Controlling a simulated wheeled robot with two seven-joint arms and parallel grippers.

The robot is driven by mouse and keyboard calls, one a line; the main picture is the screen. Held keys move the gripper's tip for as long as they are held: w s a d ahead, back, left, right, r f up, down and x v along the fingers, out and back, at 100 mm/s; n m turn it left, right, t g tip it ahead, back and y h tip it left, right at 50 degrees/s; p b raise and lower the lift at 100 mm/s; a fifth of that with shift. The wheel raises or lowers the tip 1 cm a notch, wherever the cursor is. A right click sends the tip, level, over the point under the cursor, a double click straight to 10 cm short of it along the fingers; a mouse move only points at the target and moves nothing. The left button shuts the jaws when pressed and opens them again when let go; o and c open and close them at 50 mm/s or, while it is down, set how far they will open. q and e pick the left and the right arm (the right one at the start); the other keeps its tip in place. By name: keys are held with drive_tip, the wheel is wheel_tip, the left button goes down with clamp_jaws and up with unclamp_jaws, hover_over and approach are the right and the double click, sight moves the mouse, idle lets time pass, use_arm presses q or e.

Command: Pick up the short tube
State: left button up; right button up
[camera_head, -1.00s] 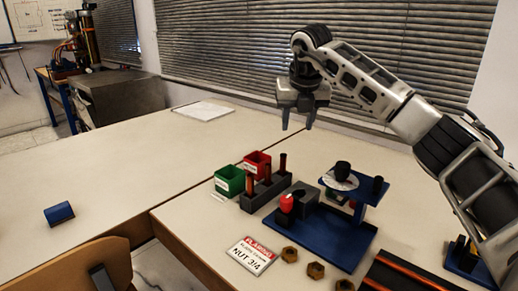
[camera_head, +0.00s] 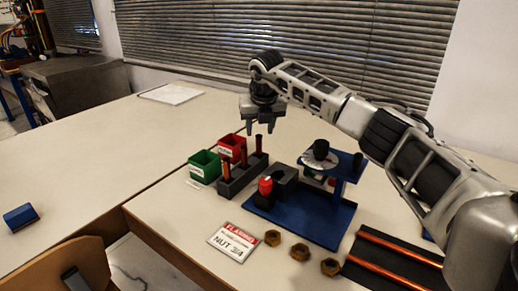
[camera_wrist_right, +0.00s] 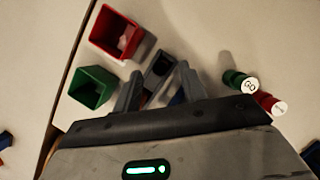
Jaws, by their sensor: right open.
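Several copper-coloured tubes (camera_head: 244,156) stand upright in a dark rack (camera_head: 233,187) in the head view. I cannot tell for sure which is the short tube. My right gripper (camera_head: 259,129) is open and empty, pointing down above the far end of the rack. In the right wrist view its two fingers (camera_wrist_right: 160,92) are spread, with the dark rack (camera_wrist_right: 161,66) partly visible between and beyond them. The tubes are not clearly seen there. My left gripper is not in view.
Green (camera_head: 204,168) and red (camera_head: 231,149) bins stand left of the rack. A blue fixture (camera_head: 318,222) is to its right. Long copper tubes (camera_head: 401,250) lie in a tray at front right, near several brass nuts (camera_head: 300,252). The left table is mostly clear.

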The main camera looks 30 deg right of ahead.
sight(259, 137)
drive_tip(key=x, duration=0.4)
drive_tip(key=shift+a+f, duration=0.1)
drive_tip(key=shift+f, duration=0.05)
drive_tip(key=shift+s, duration=0.1)
clamp_jaws()
